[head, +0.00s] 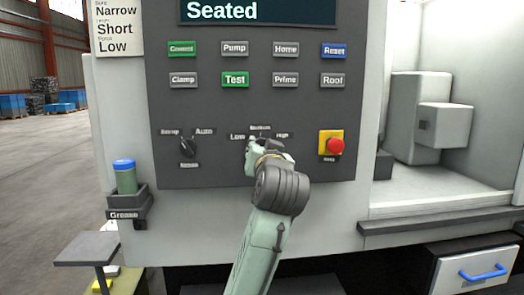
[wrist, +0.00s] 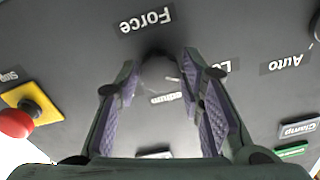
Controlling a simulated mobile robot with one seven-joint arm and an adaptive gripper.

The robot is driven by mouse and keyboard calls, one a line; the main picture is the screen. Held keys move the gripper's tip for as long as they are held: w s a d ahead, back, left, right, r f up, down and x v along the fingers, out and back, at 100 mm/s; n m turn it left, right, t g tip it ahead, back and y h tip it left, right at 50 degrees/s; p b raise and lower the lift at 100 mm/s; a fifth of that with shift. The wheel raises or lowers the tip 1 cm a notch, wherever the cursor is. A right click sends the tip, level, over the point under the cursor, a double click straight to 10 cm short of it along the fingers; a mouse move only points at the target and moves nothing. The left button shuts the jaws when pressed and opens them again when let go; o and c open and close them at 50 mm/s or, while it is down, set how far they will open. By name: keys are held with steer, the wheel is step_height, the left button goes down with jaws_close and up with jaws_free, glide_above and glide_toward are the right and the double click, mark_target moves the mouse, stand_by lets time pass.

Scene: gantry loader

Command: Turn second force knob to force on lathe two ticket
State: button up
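The force knob (wrist: 158,68) is a dark round knob between my fingertips in the wrist view, below an upside-down "Force" label (wrist: 147,19). In the head view my gripper (head: 262,148) covers most of it, among the "Low" (head: 237,137), "Medium" and "High" (head: 282,135) labels. My gripper (wrist: 159,62) is open, its purple-padded fingers on either side of the knob with gaps showing. I cannot tell where the knob points. The ticket (head: 116,27) at upper left reads "Narrow", "Short", "Low"; its small captions are blurred.
A mode knob (head: 187,146) with an "Auto" label is to the left. A red stop button (head: 334,146) on yellow is to the right. Several push buttons, including green "Test" (head: 235,79), are above. The screen (head: 257,11) reads "Seated". A grease bottle (head: 125,178) is at left.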

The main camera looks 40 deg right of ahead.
steer(key=o, duration=0.4)
steer(key=shift+s, duration=0.1)
steer(key=v, duration=1.2)
